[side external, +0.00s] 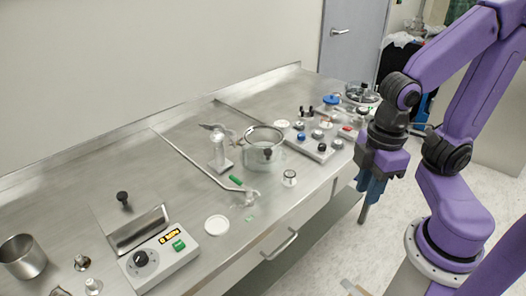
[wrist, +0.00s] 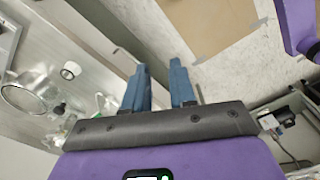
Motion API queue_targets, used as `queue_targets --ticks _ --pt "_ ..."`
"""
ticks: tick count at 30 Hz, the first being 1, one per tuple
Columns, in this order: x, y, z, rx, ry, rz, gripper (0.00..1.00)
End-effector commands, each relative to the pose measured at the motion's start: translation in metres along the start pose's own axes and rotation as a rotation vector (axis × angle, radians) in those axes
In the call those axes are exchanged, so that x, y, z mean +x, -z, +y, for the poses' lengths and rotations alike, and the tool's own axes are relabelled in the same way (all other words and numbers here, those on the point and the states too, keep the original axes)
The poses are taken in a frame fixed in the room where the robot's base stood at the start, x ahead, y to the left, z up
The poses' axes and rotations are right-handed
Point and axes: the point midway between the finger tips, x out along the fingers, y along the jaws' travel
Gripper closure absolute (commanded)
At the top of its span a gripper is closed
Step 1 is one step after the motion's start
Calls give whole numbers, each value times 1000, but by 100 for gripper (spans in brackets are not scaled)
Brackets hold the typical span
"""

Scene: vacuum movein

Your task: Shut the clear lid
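A round metal chamber (side external: 264,155) with a bright rim and a dark knob on its front stands on the steel bench. It also shows at the left of the wrist view (wrist: 24,97). A clear lid cannot be told apart with certainty in either view, so its position is unclear. My gripper (side external: 367,203) points down beyond the bench's front edge, right of the chamber and well apart from it. In the wrist view its two blue fingers (wrist: 159,68) stand apart with nothing between them, over the floor.
A panel with several knobs (side external: 318,143) lies right of the chamber. A small jar (side external: 289,178) stands near the front edge. A white upright fitting (side external: 219,150) is left of the chamber. A control box (side external: 160,262) is at front left. A drawer handle (side external: 280,245) sticks out in front.

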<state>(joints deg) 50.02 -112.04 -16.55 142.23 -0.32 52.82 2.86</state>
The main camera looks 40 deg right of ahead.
Motion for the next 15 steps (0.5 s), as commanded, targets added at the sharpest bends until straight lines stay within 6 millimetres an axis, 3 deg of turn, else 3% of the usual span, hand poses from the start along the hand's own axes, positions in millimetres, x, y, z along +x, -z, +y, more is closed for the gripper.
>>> queue_targets --ticks 1,2,15 --pt "-1 8 5 50 -6 -3 92" --pt "-2 14 8 92 -10 -4 100" --pt "-18 113 87 951 -127 -22 100"
